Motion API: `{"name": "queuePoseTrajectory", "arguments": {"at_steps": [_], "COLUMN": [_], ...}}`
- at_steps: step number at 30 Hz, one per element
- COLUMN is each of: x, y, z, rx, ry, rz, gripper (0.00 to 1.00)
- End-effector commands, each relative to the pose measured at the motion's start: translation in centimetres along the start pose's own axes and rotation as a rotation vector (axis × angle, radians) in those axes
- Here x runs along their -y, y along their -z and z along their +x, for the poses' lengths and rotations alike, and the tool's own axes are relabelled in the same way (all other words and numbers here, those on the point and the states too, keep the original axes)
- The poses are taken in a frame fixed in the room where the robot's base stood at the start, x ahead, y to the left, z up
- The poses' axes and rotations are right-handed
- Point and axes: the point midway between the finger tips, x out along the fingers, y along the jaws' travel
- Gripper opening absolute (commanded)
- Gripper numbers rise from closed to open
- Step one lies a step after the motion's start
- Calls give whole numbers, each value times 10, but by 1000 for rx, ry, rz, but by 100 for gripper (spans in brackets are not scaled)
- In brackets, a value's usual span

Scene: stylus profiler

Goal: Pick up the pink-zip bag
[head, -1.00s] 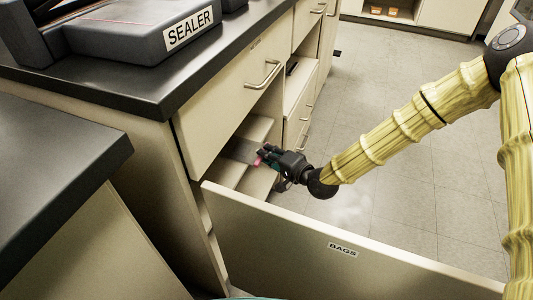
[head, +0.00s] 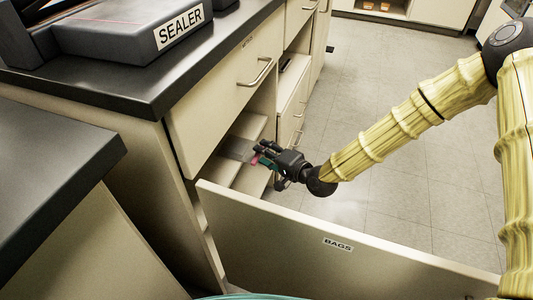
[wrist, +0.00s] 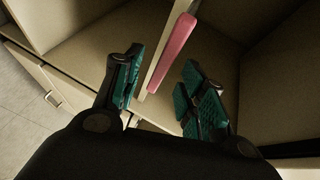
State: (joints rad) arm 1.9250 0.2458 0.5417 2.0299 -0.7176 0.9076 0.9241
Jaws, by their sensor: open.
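The pink-zip bag shows in the wrist view as a bright pink strip (wrist: 173,52) along a thin pale edge. In the head view it is a greyish, see-through sheet (head: 236,149) with a bit of pink by my gripper (head: 264,160). My gripper also shows in the wrist view (wrist: 162,60), with teal pads on both fingers. It is open, and the pink strip runs between the fingers, nearer the right one. I cannot tell whether either finger touches it. The bag's far part is hidden in the cabinet.
The cabinet opening with pale shelves (head: 250,126) is behind the gripper. A closed drawer (head: 225,95) and the counter with the SEALER machine (head: 130,25) are above. Floor at right is clear.

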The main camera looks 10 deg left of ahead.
Motion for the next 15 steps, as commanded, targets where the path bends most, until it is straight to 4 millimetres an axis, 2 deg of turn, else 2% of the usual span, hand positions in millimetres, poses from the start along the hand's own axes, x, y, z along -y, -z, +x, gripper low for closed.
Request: {"name": "queuePoseTrajectory", "arguments": {"at_steps": [5,15], "x": [0,0], "y": [0,1], "z": [-20,-78], "rx": [-1,-3], "ry": [0,0], "rz": [2,2], "gripper": [41,41]}}
